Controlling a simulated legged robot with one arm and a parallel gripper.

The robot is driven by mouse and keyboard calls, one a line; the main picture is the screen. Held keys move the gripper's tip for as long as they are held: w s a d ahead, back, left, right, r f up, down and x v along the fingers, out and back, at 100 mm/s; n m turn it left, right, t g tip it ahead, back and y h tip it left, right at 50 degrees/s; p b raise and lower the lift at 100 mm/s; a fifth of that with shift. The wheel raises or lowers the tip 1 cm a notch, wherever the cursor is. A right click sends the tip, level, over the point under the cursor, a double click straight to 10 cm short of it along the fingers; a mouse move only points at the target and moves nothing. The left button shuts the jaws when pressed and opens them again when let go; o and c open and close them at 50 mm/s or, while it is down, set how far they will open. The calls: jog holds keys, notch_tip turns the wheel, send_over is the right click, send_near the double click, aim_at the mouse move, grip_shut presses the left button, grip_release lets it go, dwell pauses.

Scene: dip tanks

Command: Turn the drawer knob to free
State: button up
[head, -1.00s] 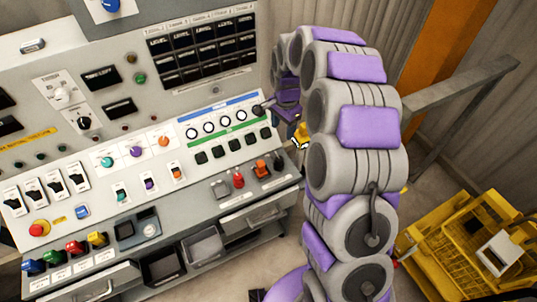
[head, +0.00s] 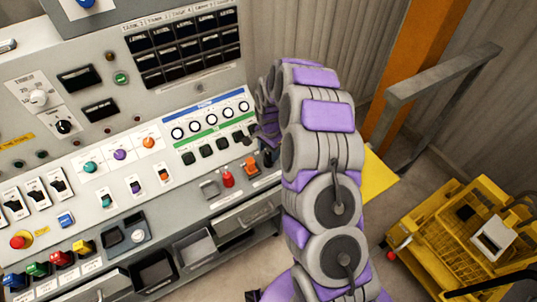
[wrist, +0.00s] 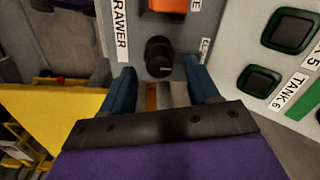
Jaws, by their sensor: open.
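The drawer knob (wrist: 158,56) is a round black knob on the grey console, beside a white label reading "DRAWER" (wrist: 121,27). In the wrist view it sits just beyond and roughly between my two blue fingertips. In the head view the black knob (head: 267,157) is near the console's right end, right of the orange switch. My gripper (wrist: 160,80) is open, with its fingers on either side of a gap in front of the knob and nothing between them. In the head view its fingers are too small and hidden to make out. The knob's pointer position cannot be read.
An orange switch (head: 250,165) and a red knob (head: 228,180) stand left of the knob. Green-framed black buttons (wrist: 290,29) sit to its right in the wrist view. A partly open drawer (head: 246,216) is below. A yellow cart (head: 460,240) stands at the right.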

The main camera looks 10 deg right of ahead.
jog(key=shift+f, duration=0.95)
jog(key=c, duration=1)
